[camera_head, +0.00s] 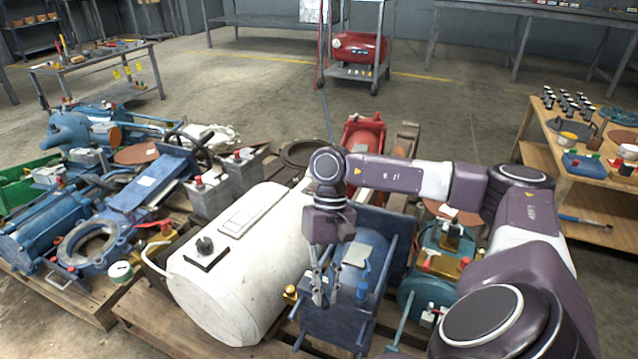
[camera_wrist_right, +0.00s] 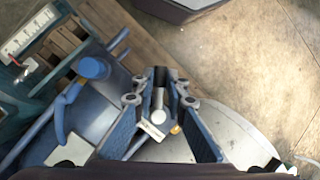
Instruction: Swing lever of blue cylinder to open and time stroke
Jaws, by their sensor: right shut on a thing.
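The blue cylinder (camera_head: 364,292) stands on the pallet at the lower middle of the head view, with tie rods and a blue cap on it. It also shows at the left of the wrist view (camera_wrist_right: 100,112). My right gripper (camera_head: 321,298) points down at the cylinder's left side. In the wrist view, my right gripper (camera_wrist_right: 167,86) is shut on a small grey lever (camera_wrist_right: 159,98), with a pale round end and a white tag beside it. The fingers hide part of the lever, so its full angle cannot be told. My left gripper is not in view.
A large white tank (camera_head: 240,268) lies close to the left of the cylinder. Blue machine parts (camera_head: 130,185) crowd the pallet at left. A teal pump (camera_head: 430,290) stands to the right. A wooden bench (camera_head: 560,150) is at far right. Open floor lies behind.

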